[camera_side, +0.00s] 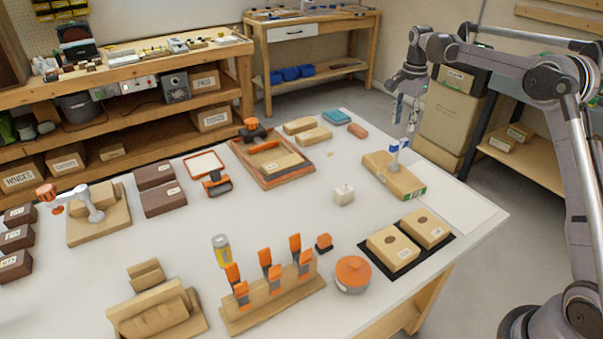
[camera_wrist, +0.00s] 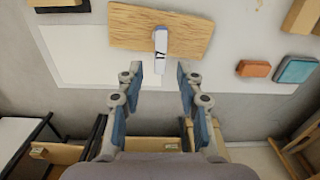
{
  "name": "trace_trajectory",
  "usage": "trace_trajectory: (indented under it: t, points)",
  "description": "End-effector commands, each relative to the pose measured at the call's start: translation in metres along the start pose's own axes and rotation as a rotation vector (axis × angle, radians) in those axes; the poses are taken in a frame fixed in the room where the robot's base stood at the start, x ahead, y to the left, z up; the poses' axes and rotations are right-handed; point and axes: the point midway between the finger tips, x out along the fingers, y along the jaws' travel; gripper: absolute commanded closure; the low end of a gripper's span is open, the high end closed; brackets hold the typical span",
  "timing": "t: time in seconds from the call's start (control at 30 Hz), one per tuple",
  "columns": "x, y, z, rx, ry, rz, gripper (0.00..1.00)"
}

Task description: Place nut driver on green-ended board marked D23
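A wooden board (camera_side: 390,178) with a green patch and a small label at its near end lies at the right of the table. I cannot read the label. A small blue-and-white object (camera_side: 397,152) is on this board. In the wrist view the board (camera_wrist: 192,35) is ahead of my fingers, with the white-and-purple object (camera_wrist: 160,50) on it. I cannot tell if this is the nut driver. A yellow-and-grey handled tool (camera_side: 220,248) stands by the rack at the front. My gripper (camera_side: 404,112) is raised beyond the board. Its fingers (camera_wrist: 160,82) are apart, with nothing between them.
A rack of orange-handled tools (camera_side: 268,290) and a round orange-topped container (camera_side: 352,274) stand at the front. Two wooden blocks sit on a black mat (camera_side: 447,243) at the right.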

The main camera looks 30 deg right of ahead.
Motion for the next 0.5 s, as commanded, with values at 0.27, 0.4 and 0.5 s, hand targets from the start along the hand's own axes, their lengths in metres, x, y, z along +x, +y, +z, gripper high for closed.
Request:
trace_trajectory:
  t: [0.27, 0.4, 0.5]
  points:
    - [-0.046, 0.028, 0.052, -0.269, 0.045, -0.095, 0.63]
    - [-0.066, 0.053, 0.083, -0.441, 0.083, -0.153, 0.63]
    - [-0.076, 0.073, 0.104, -0.563, 0.113, -0.195, 0.63]
